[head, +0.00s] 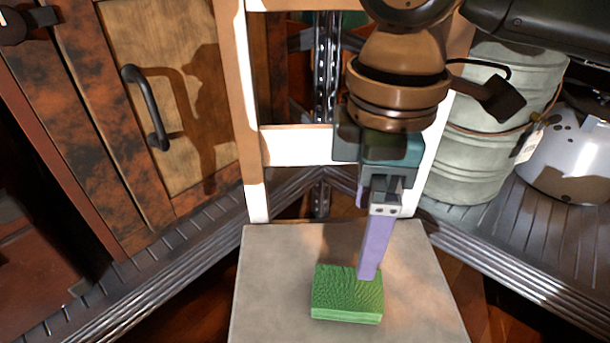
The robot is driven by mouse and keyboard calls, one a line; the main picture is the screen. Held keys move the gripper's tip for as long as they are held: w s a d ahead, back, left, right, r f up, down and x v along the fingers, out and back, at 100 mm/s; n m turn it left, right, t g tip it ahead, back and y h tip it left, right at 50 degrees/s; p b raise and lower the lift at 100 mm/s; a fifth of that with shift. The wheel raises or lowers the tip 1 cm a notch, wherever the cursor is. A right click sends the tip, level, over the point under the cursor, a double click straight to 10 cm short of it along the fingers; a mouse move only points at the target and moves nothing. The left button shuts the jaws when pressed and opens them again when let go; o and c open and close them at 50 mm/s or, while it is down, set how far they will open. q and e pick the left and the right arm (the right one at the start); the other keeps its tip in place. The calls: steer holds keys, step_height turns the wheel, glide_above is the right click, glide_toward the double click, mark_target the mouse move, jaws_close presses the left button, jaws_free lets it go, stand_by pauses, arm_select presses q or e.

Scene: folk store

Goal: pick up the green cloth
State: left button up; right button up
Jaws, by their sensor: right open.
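The green cloth (345,297) is a folded, textured green block lying flat on a pale stone-like tabletop (270,270). It lies near the bottom middle of the head view. My right gripper (369,272) comes down from the top, with a long purple finger whose tip is at the cloth's back right edge. The second finger is mostly hidden behind the first. The gripper is open. I cannot tell whether the fingertip touches the cloth. My left gripper is not clearly in view.
A wooden cabinet with a black handle (146,107) stands at the left. A grey-green metal drum (470,160) and a white speckled pot (570,160) stand on a ribbed metal shelf (520,235) at the right. The tabletop around the cloth is clear.

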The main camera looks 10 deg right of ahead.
steer(key=b, duration=0.4)
glide_above(354, 288)
step_height(354, 288, down, 5)
steer(key=shift+d+f, duration=0.1)
steer(key=shift+d, duration=0.05)
steer(key=f+b, duration=0.5)
steer(key=shift+a, duration=0.2)
arm_select(q)
step_height(354, 288, down, 9)
steer(key=s, duration=0.1)
steer(key=shift+f, duration=0.15)
arm_select(e)
steer(key=shift+r, duration=0.15)
steer(key=shift+c, duration=0.8)
steer(key=c, duration=1.1)
